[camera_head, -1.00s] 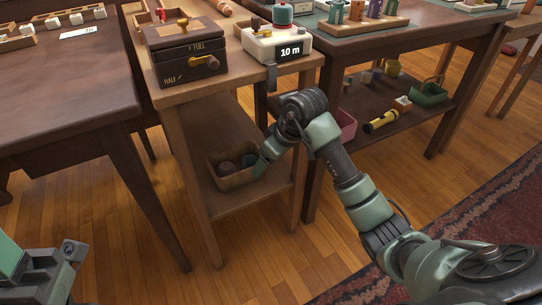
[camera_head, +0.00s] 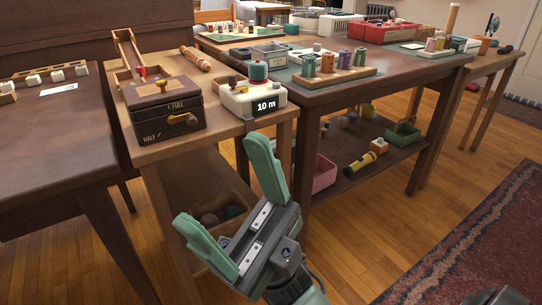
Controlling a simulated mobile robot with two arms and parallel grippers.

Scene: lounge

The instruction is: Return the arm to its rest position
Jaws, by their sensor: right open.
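My right gripper (camera_head: 236,208) is in the lower middle of the head view. Its two green fingers are spread wide apart with nothing between them. It stands in front of the small wooden side table (camera_head: 218,83) and hides part of its lower shelf. The upper finger reaches up close to the table's front edge in the picture; I cannot tell whether it touches. My left gripper does not show now.
A dark box (camera_head: 165,110) with a lever and a white device (camera_head: 252,100) reading "10 m" stand on the side table. A larger table (camera_head: 340,92) with spools stands right. Open floor (camera_head: 400,200) lies at front right.

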